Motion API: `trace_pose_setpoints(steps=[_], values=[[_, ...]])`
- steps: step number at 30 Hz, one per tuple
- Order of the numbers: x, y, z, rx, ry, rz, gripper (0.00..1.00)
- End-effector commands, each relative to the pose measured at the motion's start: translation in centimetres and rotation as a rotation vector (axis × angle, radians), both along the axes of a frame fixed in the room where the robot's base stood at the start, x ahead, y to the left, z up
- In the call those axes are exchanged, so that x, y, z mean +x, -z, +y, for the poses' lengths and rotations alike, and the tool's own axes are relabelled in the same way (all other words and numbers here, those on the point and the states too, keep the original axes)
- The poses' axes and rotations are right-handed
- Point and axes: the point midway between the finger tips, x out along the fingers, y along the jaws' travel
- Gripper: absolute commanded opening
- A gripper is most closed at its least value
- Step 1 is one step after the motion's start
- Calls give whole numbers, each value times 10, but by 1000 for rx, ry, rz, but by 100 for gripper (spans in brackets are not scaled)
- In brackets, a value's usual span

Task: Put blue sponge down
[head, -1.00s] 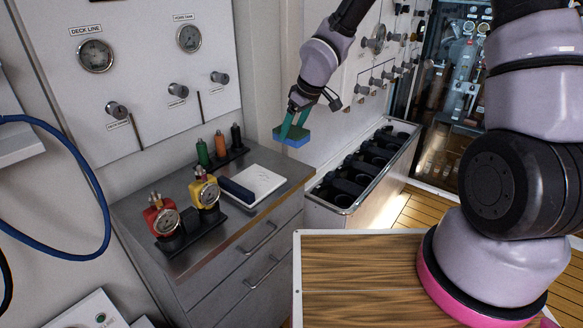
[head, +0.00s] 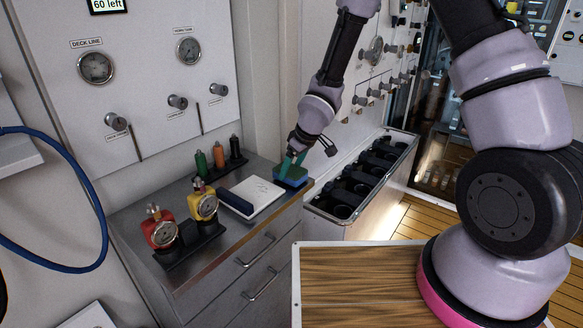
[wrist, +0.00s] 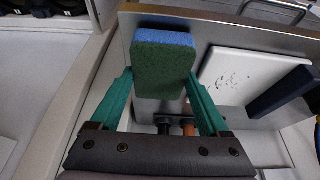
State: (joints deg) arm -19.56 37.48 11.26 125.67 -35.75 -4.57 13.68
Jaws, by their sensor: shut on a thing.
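My gripper (head: 291,162) is shut on the sponge from above. In the wrist view the sponge (wrist: 163,62) sits between the two teal fingers, its green side towards the camera and a blue strip along its far edge.
A white slab (head: 262,190) with a dark blue bar (head: 236,201) lies just left of the sponge. A bin (head: 334,215) with black holders stands right of the counter.

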Motion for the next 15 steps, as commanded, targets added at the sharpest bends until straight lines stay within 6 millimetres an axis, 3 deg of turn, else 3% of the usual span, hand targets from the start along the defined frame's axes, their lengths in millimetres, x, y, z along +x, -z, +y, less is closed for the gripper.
trace_pose_setpoints(steps=[7, 8, 9, 15], values=[[-1, 6, 1, 0, -1, 0, 18], [0, 7, 1, 1, -1, 0, 83], [0, 6, 1, 1, -1, 0, 98], [0, 6, 1, 1, 0, 0, 100]])
